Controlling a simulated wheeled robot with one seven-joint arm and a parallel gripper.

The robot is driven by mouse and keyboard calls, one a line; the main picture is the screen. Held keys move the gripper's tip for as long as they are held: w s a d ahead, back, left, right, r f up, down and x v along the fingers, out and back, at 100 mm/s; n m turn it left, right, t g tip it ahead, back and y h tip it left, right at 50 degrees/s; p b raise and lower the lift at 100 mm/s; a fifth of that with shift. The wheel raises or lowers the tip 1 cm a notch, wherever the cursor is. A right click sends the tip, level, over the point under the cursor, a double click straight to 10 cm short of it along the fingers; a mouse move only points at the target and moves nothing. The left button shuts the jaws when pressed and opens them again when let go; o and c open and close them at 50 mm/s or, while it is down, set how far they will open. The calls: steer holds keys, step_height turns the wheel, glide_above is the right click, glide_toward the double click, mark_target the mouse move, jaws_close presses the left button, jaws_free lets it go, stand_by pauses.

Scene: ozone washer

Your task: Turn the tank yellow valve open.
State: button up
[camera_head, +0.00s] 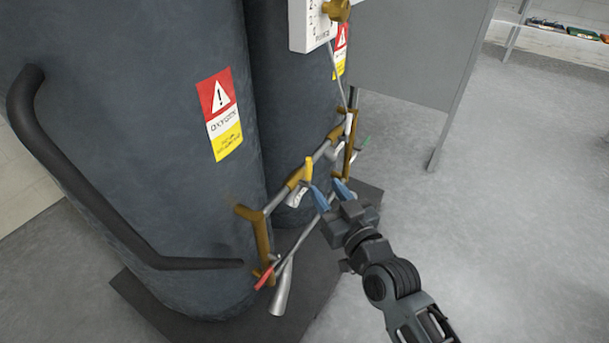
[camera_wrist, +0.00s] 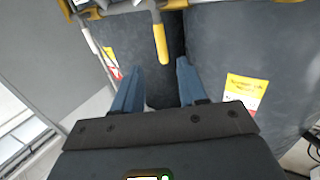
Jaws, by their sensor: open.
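The yellow valve handle (camera_head: 308,168) sits on the pipework in front of the dark tanks. In the wrist view the yellow handle (camera_wrist: 160,42) hangs from a pipe near the top and points down toward the space between my fingers. My gripper (camera_head: 330,192) has blue fingertips and is open and empty, just below and right of the handle in the head view. In the wrist view my gripper (camera_wrist: 157,82) has its two fingers apart, with the handle's end ahead of the gap. I cannot tell whether a fingertip touches the handle.
Two dark tanks (camera_head: 140,130) stand behind the pipes on a dark base plate (camera_head: 312,265). A red handle (camera_head: 264,278) is low on the left, a green one (camera_head: 366,141) on the right. A black curved rail (camera_head: 85,200) lies left. The floor at right is clear.

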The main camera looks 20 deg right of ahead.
mark_target(310, 168)
steer(key=w, duration=0.9)
steer(key=shift+w+a+r+b, duration=0.1)
steer(key=shift+a+r+b, duration=0.05)
steer(key=shift+a+b, duration=0.2)
jaws_close()
